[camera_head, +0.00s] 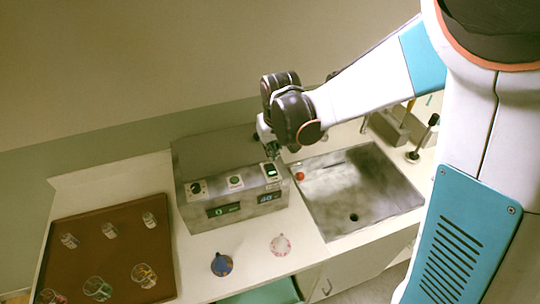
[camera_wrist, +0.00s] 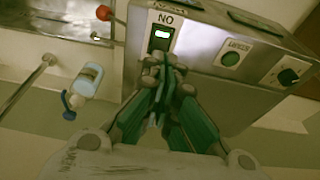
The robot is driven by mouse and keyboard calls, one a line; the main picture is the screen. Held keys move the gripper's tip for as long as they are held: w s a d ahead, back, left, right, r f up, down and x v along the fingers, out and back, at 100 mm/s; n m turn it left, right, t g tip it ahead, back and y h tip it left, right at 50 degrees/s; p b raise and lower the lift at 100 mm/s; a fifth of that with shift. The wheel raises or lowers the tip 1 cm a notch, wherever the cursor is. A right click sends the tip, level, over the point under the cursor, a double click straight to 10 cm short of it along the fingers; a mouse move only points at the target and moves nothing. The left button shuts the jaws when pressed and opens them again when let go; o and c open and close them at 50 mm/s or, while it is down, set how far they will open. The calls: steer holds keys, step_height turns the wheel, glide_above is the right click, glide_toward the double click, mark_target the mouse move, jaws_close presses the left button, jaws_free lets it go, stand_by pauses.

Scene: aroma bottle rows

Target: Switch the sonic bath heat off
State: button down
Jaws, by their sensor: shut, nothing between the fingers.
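The sonic bath (camera_head: 185,158) is a grey metal box on the counter. Its front top edge carries a black knob (camera_head: 196,187), a green round button (camera_head: 235,181) and a rocker switch (camera_head: 270,170) with a lit pale-green part. Below are a green display (camera_head: 222,210) and a blue display (camera_head: 267,198). In the wrist view the switch (camera_wrist: 160,38) glows white at its top, beside an upside-down "ON" label (camera_wrist: 166,18). My gripper (camera_wrist: 168,64) is shut and empty, its tips just by the switch's near edge; I cannot tell whether they touch. My gripper (camera_head: 273,153) hangs above the switch in the head view.
A steel sink (camera_head: 335,195) with a red knob (camera_head: 300,177) lies right of the bath. A brown tray (camera_head: 100,250) with several glass vessels stands left. A blue round item (camera_head: 222,264) and a white-pink one (camera_head: 280,245) sit in front. The wrist view shows a bottle (camera_wrist: 87,80).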

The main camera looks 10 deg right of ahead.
steer(key=s+v, duration=0.1)
steer(key=v, duration=0.6)
steer(key=shift+p, duration=0.3)
steer(key=shift+d+r, duration=0.1)
steer(key=shift+d, duration=0.1)
steer(key=s+d+f+m+t+b, duration=0.1)
steer(key=s+d+f+t+b, duration=0.1)
steer(key=s+d+f+b, duration=0.4)
steer(key=s+d+f+m+t+b, duration=0.1)
steer(key=s+d+t+b, duration=0.15)
steer(key=s+b, duration=0.7)
steer(key=w+a+r+n+g+p, duration=0.1)
steer(key=w+a+r+p, duration=0.2)
steer(key=w+p, duration=0.4)
steer(key=w+a+r+n+g+p, duration=0.1)
steer(key=w+a+r+p, duration=0.3)
steer(key=w, duration=0.6)
steer(key=a+g+p, duration=0.1)
steer(key=p, duration=0.1)
steer(key=shift+a+r+p, duration=0.25)
steer(key=shift+a+p, duration=0.05)
steer(key=shift+p, duration=0.1)
steer(key=shift+f, duration=0.1)
